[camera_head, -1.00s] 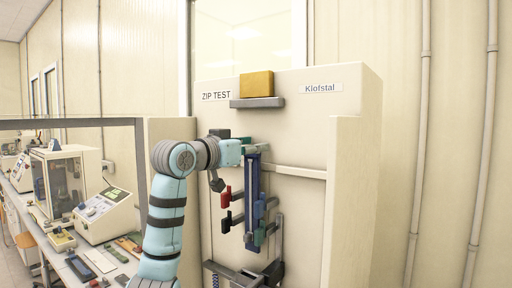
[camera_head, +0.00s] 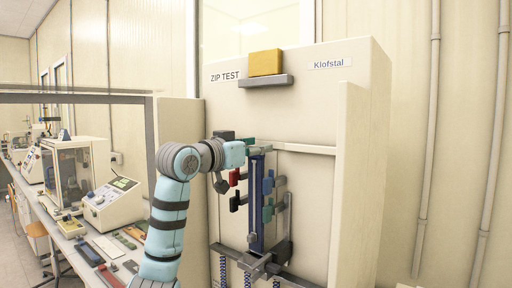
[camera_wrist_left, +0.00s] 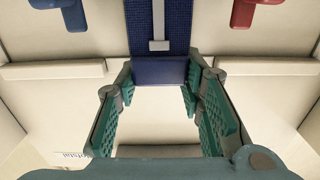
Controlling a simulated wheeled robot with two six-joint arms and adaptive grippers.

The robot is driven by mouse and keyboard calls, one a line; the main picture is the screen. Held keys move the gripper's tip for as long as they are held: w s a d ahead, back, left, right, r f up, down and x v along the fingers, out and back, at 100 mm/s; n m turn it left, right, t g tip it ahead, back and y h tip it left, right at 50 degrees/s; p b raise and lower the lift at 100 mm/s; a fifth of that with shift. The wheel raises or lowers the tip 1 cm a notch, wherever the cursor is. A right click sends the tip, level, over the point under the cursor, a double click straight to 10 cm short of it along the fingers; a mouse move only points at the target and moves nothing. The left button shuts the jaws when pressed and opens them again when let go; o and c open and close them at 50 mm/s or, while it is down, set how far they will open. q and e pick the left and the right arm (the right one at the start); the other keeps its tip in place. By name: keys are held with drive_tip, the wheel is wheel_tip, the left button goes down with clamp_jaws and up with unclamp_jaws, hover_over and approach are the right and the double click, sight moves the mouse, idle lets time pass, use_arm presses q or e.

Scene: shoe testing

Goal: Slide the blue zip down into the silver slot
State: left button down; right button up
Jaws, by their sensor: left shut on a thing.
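The blue zip (camera_head: 257,205) is a long dark blue strip standing upright in front of the cream test machine. My left gripper (camera_head: 251,148) is shut on its top end. In the left wrist view the green fingertips (camera_wrist_left: 158,88) hold a plain blue end (camera_wrist_left: 160,71); the textured zip (camera_wrist_left: 178,22), with a pale grey centre line and crossbar, runs up the picture. The silver slot seems to belong to the grey metal bracket (camera_head: 281,253) near the zip's lower end. I cannot tell whether that end is inside it.
Red (camera_head: 234,177), black (camera_head: 237,203), blue (camera_head: 268,184) and green (camera_head: 267,214) pieces flank the zip closely. A yellow block (camera_head: 266,62) sits on a grey shelf (camera_head: 265,82) above. A bench with instruments (camera_head: 112,204) stands at left.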

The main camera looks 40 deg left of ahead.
sight(256, 160)
use_arm(q)
drive_tip(key=shift+r+p, duration=0.1)
drive_tip(key=shift+p, duration=0.45)
idle(1.1)
drive_tip(key=shift+f+b, duration=1.25)
drive_tip(key=shift+f, duration=0.45)
drive_tip(key=c, duration=1.1)
unclamp_jaws()
drive_tip(key=shift+o, duration=0.5)
drive_tip(key=shift+d+r, duration=0.1)
drive_tip(key=shift+d, duration=0.15)
drive_tip(key=shift+a, duration=0.1)
drive_tip(key=s, duration=0.7)
drive_tip(key=shift+d, duration=0.2)
drive_tip(key=shift+s+a, duration=0.1)
drive_tip(key=shift+s, duration=0.1)
